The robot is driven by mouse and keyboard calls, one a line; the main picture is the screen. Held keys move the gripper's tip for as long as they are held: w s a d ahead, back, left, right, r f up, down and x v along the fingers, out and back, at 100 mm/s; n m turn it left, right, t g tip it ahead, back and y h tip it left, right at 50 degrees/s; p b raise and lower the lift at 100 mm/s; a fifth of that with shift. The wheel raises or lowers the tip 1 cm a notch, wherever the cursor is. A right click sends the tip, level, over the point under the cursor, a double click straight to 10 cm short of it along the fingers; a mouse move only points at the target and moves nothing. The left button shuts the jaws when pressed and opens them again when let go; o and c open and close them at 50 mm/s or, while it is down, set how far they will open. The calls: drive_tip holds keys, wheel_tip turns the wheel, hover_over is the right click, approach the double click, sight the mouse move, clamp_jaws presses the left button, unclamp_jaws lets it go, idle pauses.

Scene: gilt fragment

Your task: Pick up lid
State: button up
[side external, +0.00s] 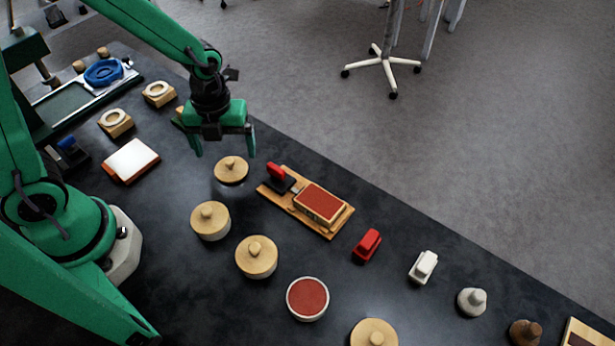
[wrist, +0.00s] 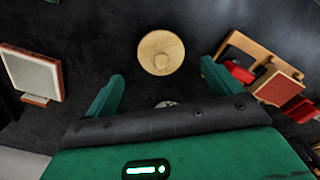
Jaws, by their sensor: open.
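A round pale wooden lid (side external: 231,171) with a knob in its middle is on the dark table, below my gripper. It also shows in the wrist view (wrist: 160,52), at upper middle, ahead of the gap between my fingers. My gripper (side external: 224,145) is open and empty above the table, with its fingers pointing down. In the wrist view my fingers (wrist: 162,76) are spread wide, one to each side of the lid, and apart from it. Similar knobbed wooden tops (side external: 210,221) (side external: 256,257) (side external: 374,333) stand in a row nearer the camera.
Right of the lid is a wooden board (side external: 337,225) with a red-topped block (side external: 320,202) and a red-handled piece (side external: 275,173). A round container with a red top (side external: 308,299) stands in the row. A white-topped block (side external: 131,160) is at left. Bare table surrounds the lid.

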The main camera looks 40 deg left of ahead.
sight(229, 161)
drive_tip(key=shift+w+f, duration=0.1)
drive_tip(key=shift+f, duration=2.4)
drive_tip(key=c, duration=1.1)
drive_tip(key=shift+o, duration=0.2)
drive_tip(key=shift+r, duration=0.2)
drive_tip(key=shift+r, duration=0.75)
drive_tip(key=shift+d+r, duration=0.2)
drive_tip(key=shift+r, duration=1.05)
drive_tip(key=s+d+r, duration=0.6)
drive_tip(key=s+d, duration=0.1)
drive_tip(key=d, duration=0.1)
drive_tip(key=shift+s+d+r, duration=0.2)
drive_tip(key=shift+s+r, duration=0.1)
drive_tip(key=shift+s, duration=0.1)
